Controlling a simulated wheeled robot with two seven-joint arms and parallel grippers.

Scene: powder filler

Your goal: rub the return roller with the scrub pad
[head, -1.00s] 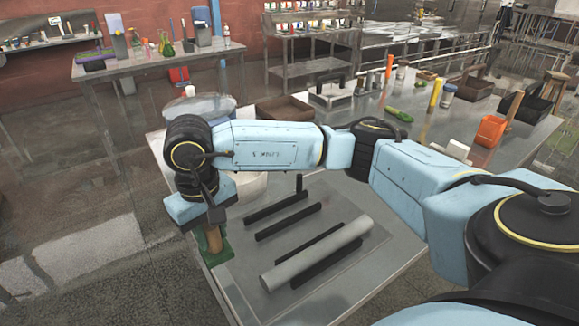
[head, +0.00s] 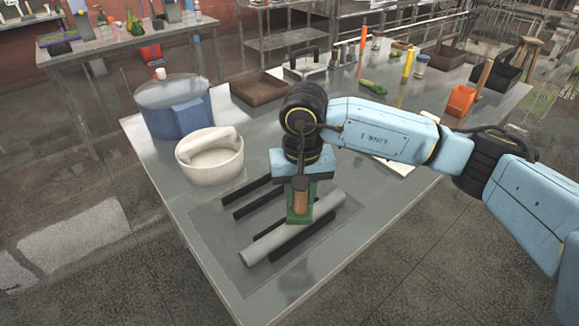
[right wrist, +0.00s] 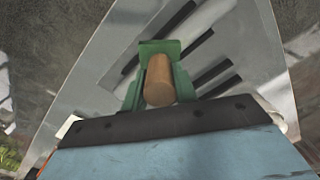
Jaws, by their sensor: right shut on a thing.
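The return roller (head: 280,240) is a grey cylinder lying diagonally on a dark strip on the table's grey mat. My right gripper (head: 300,208) is over the roller's middle, pointing down. It is shut on the brown handle of the green scrub pad (head: 300,217). The pad is at the roller in the head view; I cannot tell whether it touches. My left gripper is not in view.
Dark strips (head: 240,208) lie parallel behind the roller. A white bowl (head: 210,165) and a blue pot (head: 172,112) stand at the table's left. A brown tray (head: 258,89) and an orange container (head: 461,100) are farther back. The table's front right is clear.

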